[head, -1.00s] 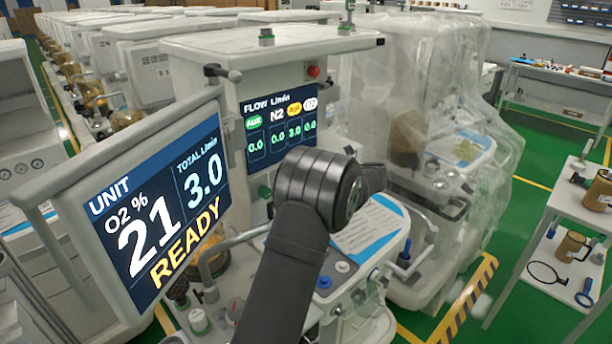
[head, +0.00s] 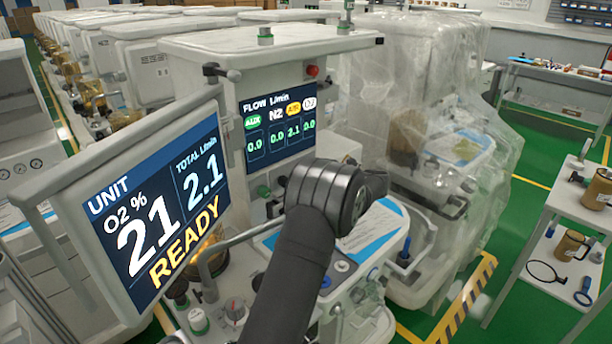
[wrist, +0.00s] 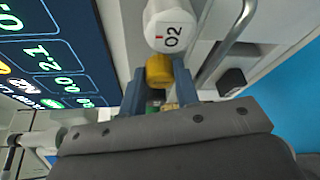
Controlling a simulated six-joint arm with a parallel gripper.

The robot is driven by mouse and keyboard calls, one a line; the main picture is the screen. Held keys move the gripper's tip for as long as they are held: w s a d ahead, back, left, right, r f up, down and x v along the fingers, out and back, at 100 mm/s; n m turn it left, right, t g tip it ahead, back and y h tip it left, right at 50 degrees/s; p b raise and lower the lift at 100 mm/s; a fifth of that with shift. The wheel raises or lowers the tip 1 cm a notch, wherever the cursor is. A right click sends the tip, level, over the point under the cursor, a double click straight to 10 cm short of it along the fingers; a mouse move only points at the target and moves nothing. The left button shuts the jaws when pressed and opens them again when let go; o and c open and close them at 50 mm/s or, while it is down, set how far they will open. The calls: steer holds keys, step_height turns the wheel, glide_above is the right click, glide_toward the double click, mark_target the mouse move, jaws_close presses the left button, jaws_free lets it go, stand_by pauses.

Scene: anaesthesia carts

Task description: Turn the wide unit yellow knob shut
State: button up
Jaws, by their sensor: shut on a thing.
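The yellow knob (wrist: 159,71) shows in the wrist view, just below a white knob marked O2 (wrist: 170,26). My gripper (wrist: 158,84) is shut on the yellow knob, with one blue-grey finger on each side of it. In the head view the knob and the fingertips are hidden behind my arm's black wrist. The wide unit's flow display (head: 281,125) reads 2.1 under the yellow label and 0.0 in the other columns. The tilted unit screen (head: 155,205) reads O2 21 %, total 2.1 L/min and READY.
A grey curved rail (wrist: 219,48) stands close to the right of the knobs in the wrist view. A sheet with blue edges lies on the unit's worktop (head: 372,238). A plastic-wrapped unit (head: 440,130) stands close on the right. Green floor lies open beyond it.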

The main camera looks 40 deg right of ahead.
steer(key=o, duration=1)
steer(key=v, duration=1.7)
steer(key=shift+s+d, duration=0.15)
steer(key=shift+d, duration=0.05)
